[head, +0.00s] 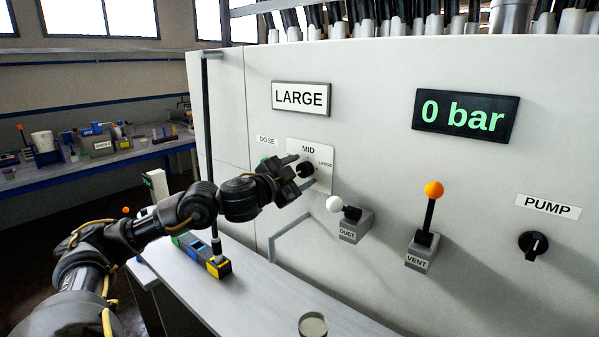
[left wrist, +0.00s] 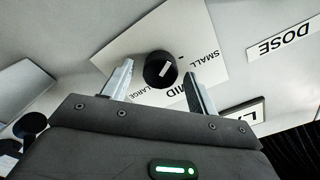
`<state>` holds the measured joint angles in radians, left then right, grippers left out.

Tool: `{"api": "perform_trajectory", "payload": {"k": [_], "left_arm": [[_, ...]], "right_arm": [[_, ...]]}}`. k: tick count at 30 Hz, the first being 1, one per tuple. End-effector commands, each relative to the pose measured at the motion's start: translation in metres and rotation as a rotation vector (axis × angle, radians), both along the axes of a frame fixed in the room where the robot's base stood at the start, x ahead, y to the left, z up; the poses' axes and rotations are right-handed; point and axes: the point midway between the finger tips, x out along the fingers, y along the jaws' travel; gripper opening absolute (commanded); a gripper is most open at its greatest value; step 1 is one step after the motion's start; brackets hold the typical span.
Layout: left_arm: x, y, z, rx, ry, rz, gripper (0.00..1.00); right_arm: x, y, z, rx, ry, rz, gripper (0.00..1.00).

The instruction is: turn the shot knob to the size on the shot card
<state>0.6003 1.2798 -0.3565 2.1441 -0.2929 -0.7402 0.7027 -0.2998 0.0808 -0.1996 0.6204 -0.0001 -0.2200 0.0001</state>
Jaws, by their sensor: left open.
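The shot card (head: 301,97) on the grey panel reads LARGE. Below it, a white dial plate (head: 318,153) carries the black shot knob (head: 305,170); MID and LARGE are readable there. In the left wrist view, the knob (left wrist: 160,69) appears upside down, with SMALL, MID and LARGE around it. Its white mark slants up and right in that view, toward the SMALL side. My left gripper (head: 299,172) is open at the dial, its fingers on either side of the knob; I cannot tell whether they touch it. My right gripper is not in view.
A DUCT lever (head: 350,212) with a white ball sits just right of the dial, and an orange-topped VENT lever (head: 428,225) farther right. A PUMP knob (head: 533,243) is at the far right. A bracket handle (head: 285,238) juts out below the dial.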

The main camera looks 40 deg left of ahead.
Motion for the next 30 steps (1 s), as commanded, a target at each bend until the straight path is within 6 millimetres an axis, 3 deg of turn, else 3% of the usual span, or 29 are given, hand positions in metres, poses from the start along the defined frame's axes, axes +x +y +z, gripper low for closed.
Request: {"api": "perform_trajectory", "payload": {"k": [2,12,21,30], "left_arm": [[0.000,0.000,0.000,0.000,0.000,0.000,0.56],[0.000,0.000,0.000,0.000,0.000,0.000,0.14],[0.000,0.000,-0.001,0.045,0.000,-0.001,0.14],[0.000,-0.001,-0.002,0.247,0.004,0.000,0.14]], "right_arm": [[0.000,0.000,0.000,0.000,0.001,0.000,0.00],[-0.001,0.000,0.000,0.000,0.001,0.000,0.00],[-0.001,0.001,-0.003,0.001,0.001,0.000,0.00],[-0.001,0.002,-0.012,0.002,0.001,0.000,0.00]]}}
